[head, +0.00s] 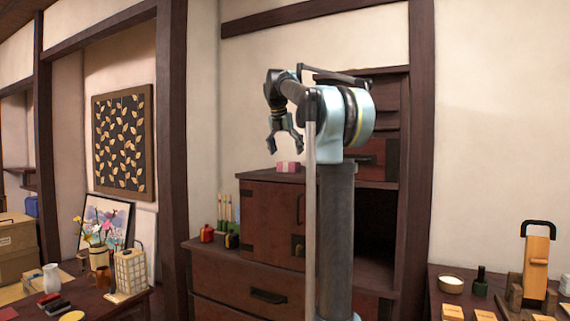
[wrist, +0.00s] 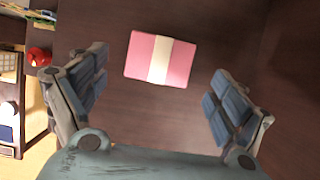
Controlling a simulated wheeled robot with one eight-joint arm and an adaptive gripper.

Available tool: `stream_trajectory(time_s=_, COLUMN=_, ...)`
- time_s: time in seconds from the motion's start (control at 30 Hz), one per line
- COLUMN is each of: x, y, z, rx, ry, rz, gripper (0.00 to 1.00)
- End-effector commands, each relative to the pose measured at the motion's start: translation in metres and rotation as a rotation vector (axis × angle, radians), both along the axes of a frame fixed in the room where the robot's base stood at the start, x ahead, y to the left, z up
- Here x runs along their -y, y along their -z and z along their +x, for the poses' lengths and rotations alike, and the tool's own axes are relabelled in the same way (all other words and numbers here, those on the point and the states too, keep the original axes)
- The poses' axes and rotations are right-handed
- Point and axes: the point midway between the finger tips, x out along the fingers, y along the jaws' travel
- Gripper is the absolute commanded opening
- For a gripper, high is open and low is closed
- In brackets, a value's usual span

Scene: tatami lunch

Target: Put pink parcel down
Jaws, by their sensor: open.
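The pink parcel (head: 288,167) sits on top of the dark red wooden cabinet (head: 268,205) in the head view. In the wrist view, the parcel (wrist: 160,59) is a pink box with a cream band, lying flat on the dark wood. My gripper (head: 285,146) is above the parcel, with its fingers apart. In the wrist view, my gripper (wrist: 155,95) is open and empty, with the parcel ahead of the space between the fingers and not touching either one.
A red container (head: 207,233) and a holder with upright sticks (head: 226,222) stand on the lower ledge left of the cabinet. A low table (head: 130,299) holds a lantern (head: 130,270) and vase at left. Another table with a wooden stand (head: 537,262) is at right. Bare cabinet top surrounds the parcel.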

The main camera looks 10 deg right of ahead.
Motion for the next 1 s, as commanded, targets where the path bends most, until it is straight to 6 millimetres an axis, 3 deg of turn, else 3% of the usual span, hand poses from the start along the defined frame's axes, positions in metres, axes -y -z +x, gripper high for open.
stream_trajectory(time_s=0.2, x=-0.009, y=-0.035, z=-0.011, rx=0.0, ry=0.0, rz=0.0, gripper=0.91)
stream_trajectory(time_s=0.4, x=-0.013, y=-0.053, z=-0.017, rx=0.0, ry=0.0, rz=0.0, gripper=0.91)
stream_trajectory(time_s=1.0, x=-0.014, y=-0.058, z=-0.019, rx=0.0, ry=0.001, rz=0.0, gripper=0.91)
